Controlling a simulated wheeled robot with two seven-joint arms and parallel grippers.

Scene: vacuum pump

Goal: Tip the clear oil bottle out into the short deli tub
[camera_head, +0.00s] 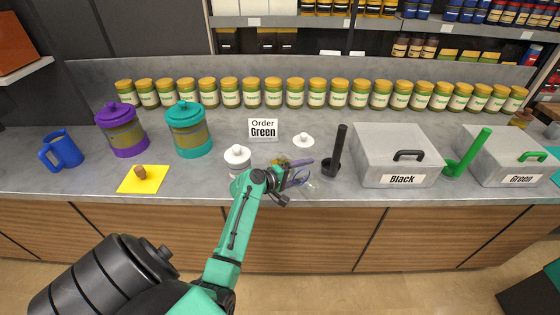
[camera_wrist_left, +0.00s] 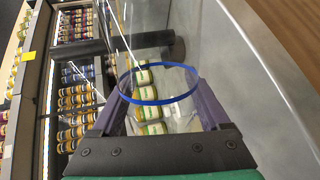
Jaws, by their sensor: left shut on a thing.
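My left gripper (camera_head: 296,173) is over the counter's front part, right of a white-lidded jar (camera_head: 237,154). Its purple fingers are shut on a clear vessel (camera_head: 307,183). In the left wrist view, the vessel shows as a see-through body with a blue ring (camera_wrist_left: 150,102) between the fingers. I cannot tell from its shape whether it is the oil bottle or the short deli tub. A small yellowish thing (camera_head: 279,160) behind the gripper is partly hidden. No other clear bottle or tub can be made out. My right gripper is not in view.
A white lid-like piece (camera_head: 303,140) lies behind the gripper. A black scoop (camera_head: 334,160) and the grey "Black" box (camera_head: 393,160) stand to the right. Purple (camera_head: 121,130) and teal (camera_head: 188,132) canisters stand left. A row of jars lines the back.

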